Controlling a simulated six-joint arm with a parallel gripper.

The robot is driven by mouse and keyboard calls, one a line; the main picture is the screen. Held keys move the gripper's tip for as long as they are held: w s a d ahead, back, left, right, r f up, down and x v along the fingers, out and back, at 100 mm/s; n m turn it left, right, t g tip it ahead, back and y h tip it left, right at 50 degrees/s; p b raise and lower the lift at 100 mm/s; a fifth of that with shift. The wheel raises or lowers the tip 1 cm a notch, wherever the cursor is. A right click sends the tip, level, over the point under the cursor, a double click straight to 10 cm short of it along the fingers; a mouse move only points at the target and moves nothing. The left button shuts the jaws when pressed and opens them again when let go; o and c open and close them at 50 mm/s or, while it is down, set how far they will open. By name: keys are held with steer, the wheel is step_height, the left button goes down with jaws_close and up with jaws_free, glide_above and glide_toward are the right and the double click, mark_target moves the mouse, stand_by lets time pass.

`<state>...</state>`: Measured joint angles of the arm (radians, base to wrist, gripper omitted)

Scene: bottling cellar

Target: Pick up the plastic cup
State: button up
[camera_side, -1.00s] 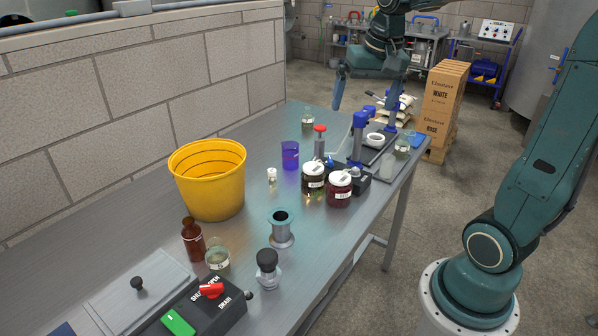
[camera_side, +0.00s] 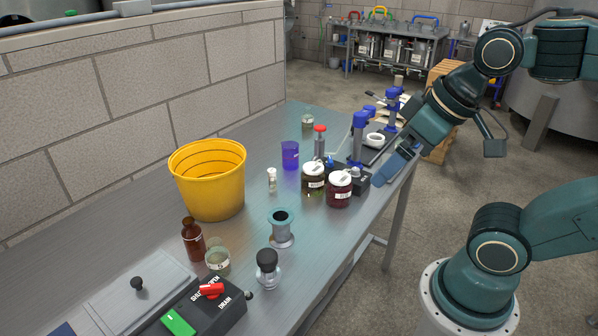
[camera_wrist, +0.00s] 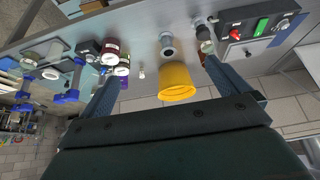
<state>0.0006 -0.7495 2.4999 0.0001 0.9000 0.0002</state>
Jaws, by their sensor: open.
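My gripper (camera_side: 386,174) is beside that edge, tilted down toward the table. In the wrist view my gripper (camera_wrist: 162,70) is open, its two fingers far apart with nothing held between them.
Two lidded jars (camera_side: 339,188) and the control box (camera_wrist: 88,47) stand near my gripper. A blue-posted stand (camera_side: 358,138) is behind it.

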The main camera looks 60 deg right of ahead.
steer(key=c, duration=0.7)
steer(key=shift+c, duration=0.2)
steer(key=shift+w, duration=0.1)
